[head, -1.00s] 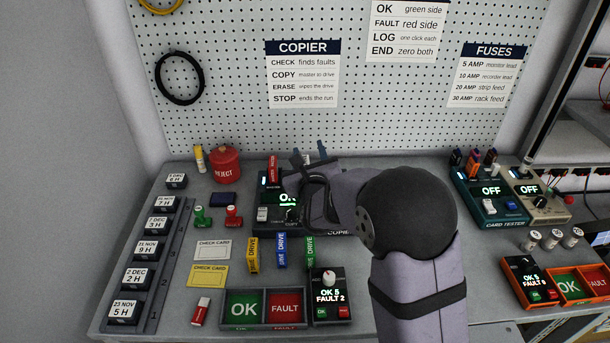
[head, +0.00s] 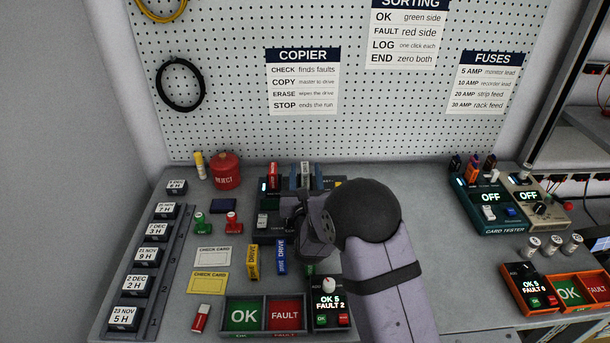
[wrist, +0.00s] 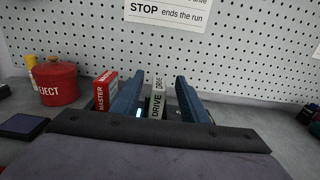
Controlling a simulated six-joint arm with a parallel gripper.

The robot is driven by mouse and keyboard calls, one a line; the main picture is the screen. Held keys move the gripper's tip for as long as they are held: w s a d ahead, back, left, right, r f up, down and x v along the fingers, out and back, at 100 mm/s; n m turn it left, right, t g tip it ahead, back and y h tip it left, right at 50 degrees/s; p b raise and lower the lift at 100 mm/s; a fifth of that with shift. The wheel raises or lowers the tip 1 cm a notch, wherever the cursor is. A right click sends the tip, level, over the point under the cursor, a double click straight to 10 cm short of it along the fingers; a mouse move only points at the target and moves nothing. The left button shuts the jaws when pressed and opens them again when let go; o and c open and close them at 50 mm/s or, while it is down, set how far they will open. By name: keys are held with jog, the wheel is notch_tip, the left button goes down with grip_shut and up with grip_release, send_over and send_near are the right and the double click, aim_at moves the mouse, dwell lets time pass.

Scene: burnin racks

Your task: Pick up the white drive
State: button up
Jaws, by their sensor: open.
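The white drive (wrist: 157,103) stands upright in the wrist view, labelled DRIVE, between the two blue fingers of my gripper (wrist: 157,96). A gap shows on each side of it, so the fingers are open around it and not closed on it. In the head view the white drive (head: 306,174) shows as a pale upright piece in the copier (head: 264,221), with my gripper (head: 306,170) over it. My wrist and arm hide much of the copier there. The drive's lower part is hidden.
A red MASTER drive (head: 273,176) stands close to the left of my gripper. The red REJECT pot (head: 225,171) is further left. Yellow (head: 253,261) and blue (head: 282,257) drives lie in front. The pegboard (head: 400,120) rises behind.

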aim_at(305, 163)
jog(key=shift+f, duration=0.75)
jog(key=shift+w+r+p, duration=0.35)
jog(key=shift+w+p, duration=0.1)
jog(key=shift+p, duration=0.15)
jog(key=shift+w+f, duration=0.2)
jog(key=shift+w, duration=0.3)
jog(key=shift+p, duration=0.3)
jog(key=shift+w+r+p, duration=0.15)
jog(key=shift+w+p, duration=0.35)
jog(key=shift+p, duration=0.05)
jog(key=w+p, duration=0.2)
jog(key=shift+w, duration=1.3)
jog(key=shift+c, duration=0.6)
grip_shut()
